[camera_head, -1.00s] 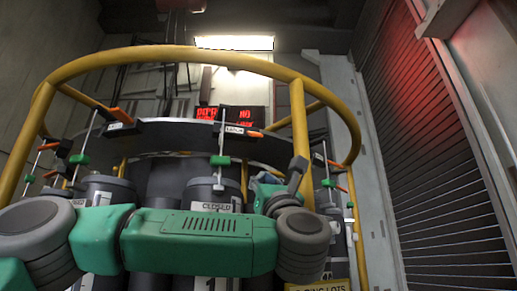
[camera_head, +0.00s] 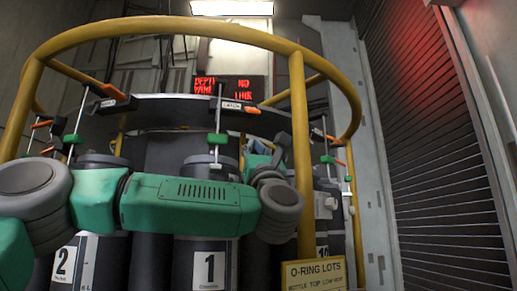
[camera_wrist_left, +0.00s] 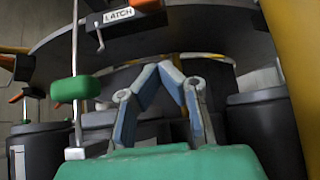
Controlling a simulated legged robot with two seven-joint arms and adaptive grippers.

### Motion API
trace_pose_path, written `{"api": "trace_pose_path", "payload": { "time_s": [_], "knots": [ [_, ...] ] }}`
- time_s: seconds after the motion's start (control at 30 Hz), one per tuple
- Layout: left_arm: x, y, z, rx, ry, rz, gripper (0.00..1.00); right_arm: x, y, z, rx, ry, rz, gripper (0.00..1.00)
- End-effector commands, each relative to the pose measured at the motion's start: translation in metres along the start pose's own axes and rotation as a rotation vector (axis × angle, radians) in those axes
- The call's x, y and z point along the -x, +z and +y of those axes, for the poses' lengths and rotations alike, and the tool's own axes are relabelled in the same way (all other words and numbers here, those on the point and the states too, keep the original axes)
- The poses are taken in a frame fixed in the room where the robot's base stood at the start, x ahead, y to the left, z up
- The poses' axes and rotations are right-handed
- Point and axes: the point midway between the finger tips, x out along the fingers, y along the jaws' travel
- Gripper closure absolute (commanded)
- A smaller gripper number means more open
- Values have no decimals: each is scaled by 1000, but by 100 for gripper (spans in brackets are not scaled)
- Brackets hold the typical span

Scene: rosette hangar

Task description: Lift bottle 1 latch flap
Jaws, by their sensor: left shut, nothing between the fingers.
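Bottle 1 (camera_head: 209,272) is a dark cylinder with a white "1" label, standing upright in the rack behind my left arm. Above it, the flap labelled LATCH (camera_head: 233,105), with an orange end, sits on the dark curved rim. In the left wrist view the LATCH flap (camera_wrist_left: 118,14) is at the top, with a small hook below it. A thin rod with a green block (camera_head: 217,139) stands in front of the bottle. My left gripper (camera_wrist_left: 160,70) is shut and empty, below and right of the flap, apart from it. It is partly hidden behind my wrist in the head view.
A yellow rail (camera_head: 172,26) loops around the rack, with a post (camera_head: 300,130) just right of my left gripper. Bottle 2 (camera_head: 66,264) stands to the left. An "O-RING LOTS" sign (camera_head: 315,272) is at lower right. A ribbed shutter (camera_head: 430,160) is on the right.

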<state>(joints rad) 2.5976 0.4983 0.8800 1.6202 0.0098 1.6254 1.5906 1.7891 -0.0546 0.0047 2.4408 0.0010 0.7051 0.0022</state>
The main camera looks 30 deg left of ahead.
Motion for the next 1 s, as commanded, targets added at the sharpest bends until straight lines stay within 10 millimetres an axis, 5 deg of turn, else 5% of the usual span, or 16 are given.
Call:
{"api": "trace_pose_path", "payload": {
  "time_s": [0.17,0.43,1.0],
  "knots": [
    [-42,2,1,-1,3,0,100,22,-1,0,0,0,0,60],
    [-46,36,1,1,-1,-1,100,34,-2,0,0,0,0,60],
    [-48,38,-2,1,0,11,100,37,-2,0,0,0,0,60]
  ]
}}
